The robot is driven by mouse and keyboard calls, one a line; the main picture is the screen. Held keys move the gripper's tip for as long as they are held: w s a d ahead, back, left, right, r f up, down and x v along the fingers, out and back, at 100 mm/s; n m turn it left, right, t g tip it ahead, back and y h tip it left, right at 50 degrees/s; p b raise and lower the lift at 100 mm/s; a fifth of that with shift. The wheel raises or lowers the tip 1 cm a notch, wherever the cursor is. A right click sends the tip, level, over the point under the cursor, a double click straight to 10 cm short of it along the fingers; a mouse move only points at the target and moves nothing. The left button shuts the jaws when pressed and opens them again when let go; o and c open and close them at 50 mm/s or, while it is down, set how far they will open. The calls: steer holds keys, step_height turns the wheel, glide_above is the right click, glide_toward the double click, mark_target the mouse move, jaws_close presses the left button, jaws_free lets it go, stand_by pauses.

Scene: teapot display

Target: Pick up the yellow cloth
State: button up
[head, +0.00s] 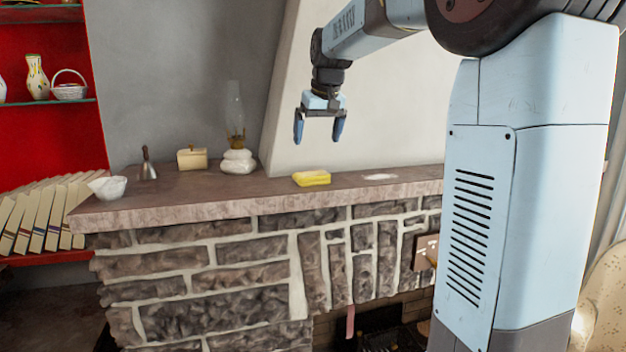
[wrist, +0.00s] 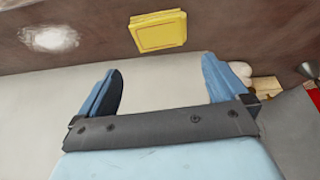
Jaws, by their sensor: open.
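The yellow cloth (head: 311,178) is a small folded, block-like piece lying flat on the stone mantel shelf (head: 200,201). It also shows in the wrist view (wrist: 158,32), at the top middle, beyond the fingertips and between their lines. My gripper (head: 320,138) is open and empty, pointing down above the cloth and a little to its right in the head view. The fingers are clear of the cloth. In the wrist view both blue fingers of my gripper (wrist: 160,82) are spread wide with nothing between them.
An oil lamp (head: 237,160), a small box (head: 192,158), a bell (head: 148,166) and a white bowl (head: 108,187) stand left of the cloth. A flat white patch (head: 380,177) lies to its right. A pale sloping wall (head: 395,115) rises behind the shelf.

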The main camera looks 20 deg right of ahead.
glide_above(313, 174)
steer(key=s, duration=0.2)
steer(key=f, duration=0.5)
steer(key=shift+w+f, duration=0.2)
steer(key=shift+f, duration=0.15)
steer(key=shift+s+x, duration=0.15)
steer(key=shift+x, duration=1.25)
steer(key=shift+s+x, duration=0.1)
steer(key=shift+x, duration=1.25)
steer(key=shift+d+f, duration=0.1)
steer(key=c, duration=0.8)
